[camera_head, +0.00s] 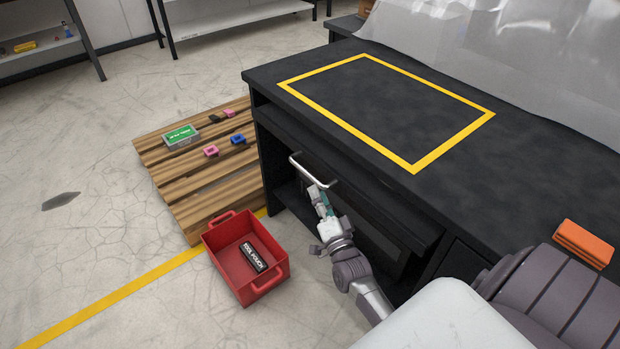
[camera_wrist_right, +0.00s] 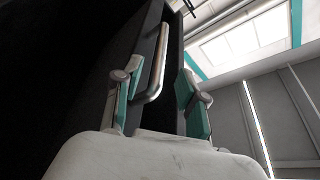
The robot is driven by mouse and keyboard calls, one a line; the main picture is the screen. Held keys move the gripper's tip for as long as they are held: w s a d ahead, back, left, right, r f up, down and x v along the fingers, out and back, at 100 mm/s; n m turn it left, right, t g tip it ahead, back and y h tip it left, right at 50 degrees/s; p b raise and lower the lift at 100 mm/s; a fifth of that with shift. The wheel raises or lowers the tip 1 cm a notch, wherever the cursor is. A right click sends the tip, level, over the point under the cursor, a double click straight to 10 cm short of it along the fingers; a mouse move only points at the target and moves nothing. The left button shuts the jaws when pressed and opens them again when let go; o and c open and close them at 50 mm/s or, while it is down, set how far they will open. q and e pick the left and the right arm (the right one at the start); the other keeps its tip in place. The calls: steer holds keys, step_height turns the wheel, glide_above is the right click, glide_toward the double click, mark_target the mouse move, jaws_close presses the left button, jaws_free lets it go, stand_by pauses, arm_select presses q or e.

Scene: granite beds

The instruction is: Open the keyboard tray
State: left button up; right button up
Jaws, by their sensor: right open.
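The black desk (camera_head: 470,190) has a dark keyboard tray (camera_head: 375,203) under its top, with a silver bar handle (camera_head: 313,169) on the front. My right gripper (camera_head: 321,194) is open at the handle, near its right part. In the right wrist view, the handle (camera_wrist_right: 158,62) shows between and beyond the two teal-padded fingers of the gripper (camera_wrist_right: 160,97), which stand apart from it. The tray front (camera_wrist_right: 150,25) is dark behind it. How far the tray is out is hard to tell. My left gripper is not in view.
A red bin (camera_head: 226,262) with a black pouch (camera_head: 254,257) stands on the floor left of my right arm. A wooden pallet (camera_head: 185,190) with several small items is beyond it. An orange folded item (camera_head: 584,243) lies on the desk. The floor at left is mostly clear.

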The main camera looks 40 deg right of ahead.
mark_target(310, 174)
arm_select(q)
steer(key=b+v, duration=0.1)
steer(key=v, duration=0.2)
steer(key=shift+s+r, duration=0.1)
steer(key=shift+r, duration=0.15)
arm_select(e)
steer(key=x, duration=0.7)
jaws_close()
